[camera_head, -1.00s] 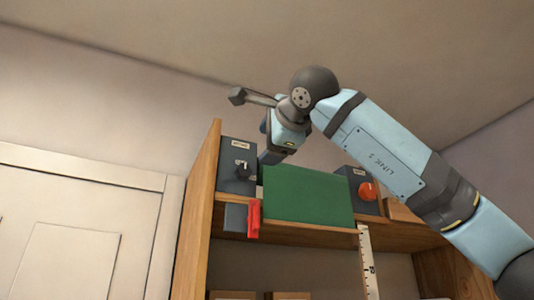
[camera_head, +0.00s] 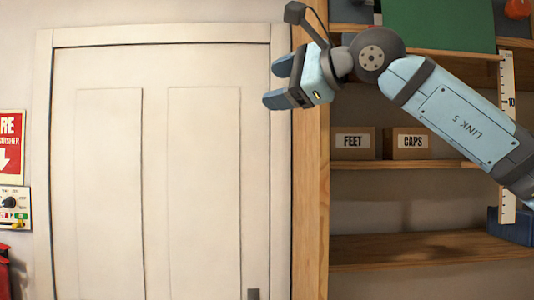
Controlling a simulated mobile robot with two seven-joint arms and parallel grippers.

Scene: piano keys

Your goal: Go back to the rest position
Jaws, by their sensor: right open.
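My right arm (camera_head: 455,115) comes in from the right edge and reaches left across the front of a wooden shelf unit. Its right gripper (camera_head: 272,84) is at the upper middle, with its two dark blue fingers pointing left in front of the door frame. The fingers are apart and nothing shows between them. The gripper overlaps the left upright of the shelf in the picture; I cannot tell how far it is from it. My left gripper is not in view. No piano keys show.
A white panelled door (camera_head: 205,200) fills the left half. The shelf unit (camera_head: 310,200) holds boxes labelled FEET (camera_head: 352,153) and CAPS (camera_head: 407,154), and a green panel (camera_head: 440,22) at the top.

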